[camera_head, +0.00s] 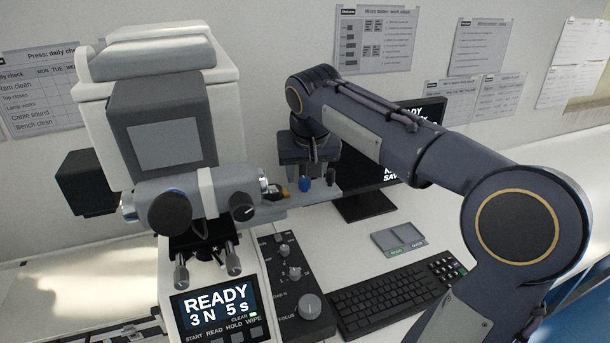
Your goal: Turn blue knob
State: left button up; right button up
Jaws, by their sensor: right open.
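A small blue knob (305,184) shows at the right side of the white and grey hardness tester (160,125), near a brass-coloured fitting. My right gripper (310,175) points down over it from above. Its jaws are open, and the blue knob appears between or just below the fingertips. I cannot tell whether a finger touches it. My left gripper is out of view.
The tester has a lit READY screen (217,304). A dark control panel (290,280) with several knobs stands beside it. A keyboard (395,295), a small grey pad (398,240) and a monitor (362,206) occupy the white bench to the right.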

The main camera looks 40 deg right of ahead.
jog(key=shift+x, duration=0.85)
jog(key=c, duration=1)
